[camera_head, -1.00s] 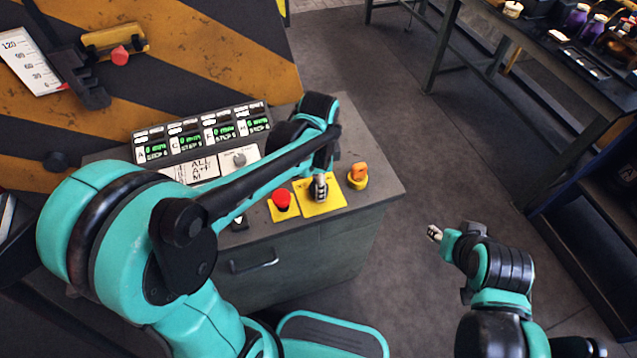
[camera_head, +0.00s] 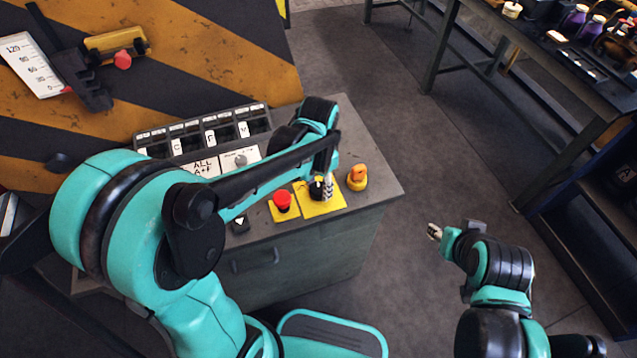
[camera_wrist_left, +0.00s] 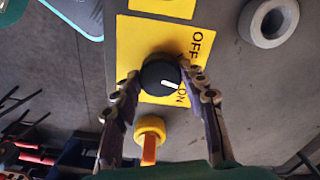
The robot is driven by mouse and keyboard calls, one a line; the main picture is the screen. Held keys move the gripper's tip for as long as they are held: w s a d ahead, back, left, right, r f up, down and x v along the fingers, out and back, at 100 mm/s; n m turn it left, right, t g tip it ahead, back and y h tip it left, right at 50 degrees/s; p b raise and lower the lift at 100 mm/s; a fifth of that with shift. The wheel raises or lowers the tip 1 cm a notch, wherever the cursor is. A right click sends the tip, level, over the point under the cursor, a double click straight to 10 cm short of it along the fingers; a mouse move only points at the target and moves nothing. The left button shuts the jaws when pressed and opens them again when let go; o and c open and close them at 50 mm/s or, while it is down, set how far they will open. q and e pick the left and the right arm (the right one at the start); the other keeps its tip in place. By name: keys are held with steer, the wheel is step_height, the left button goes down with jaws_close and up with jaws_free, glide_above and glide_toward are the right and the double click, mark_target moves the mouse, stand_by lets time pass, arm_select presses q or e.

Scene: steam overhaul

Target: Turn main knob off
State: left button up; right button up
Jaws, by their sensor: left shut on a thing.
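The main knob is a black round dial (camera_wrist_left: 158,72) with a white mark, on a yellow plate (camera_wrist_left: 140,40) lettered OFF and ON. In the left wrist view the mark points to the lower right, and its end lies nearer the ON lettering. My left gripper (camera_head: 325,187) is over the knob, its fingers on either side, shut on it. In the head view the fingers partly hide the knob (camera_head: 316,189). My right gripper (camera_head: 434,232) hangs over the floor right of the cabinet, empty; its finger gap is too small to judge.
On the cabinet top (camera_head: 375,200), a red button (camera_head: 282,201) sits left of the knob and an orange switch (camera_head: 357,176) right of it. A workbench stands far right, with open floor between.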

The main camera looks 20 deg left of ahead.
mark_target(319, 189)
arm_select(q)
steer(key=n, duration=0.5)
steer(key=shift+n+p, duration=0.3)
steer(key=shift+p, duration=0.1)
steer(key=n, duration=0.5)
steer(key=shift+n+p, duration=0.3)
steer(key=shift+n, duration=0.1)
steer(key=o, duration=1.2)
steer(key=shift+c, duration=0.2)
step_height(319, 189, up, 12)
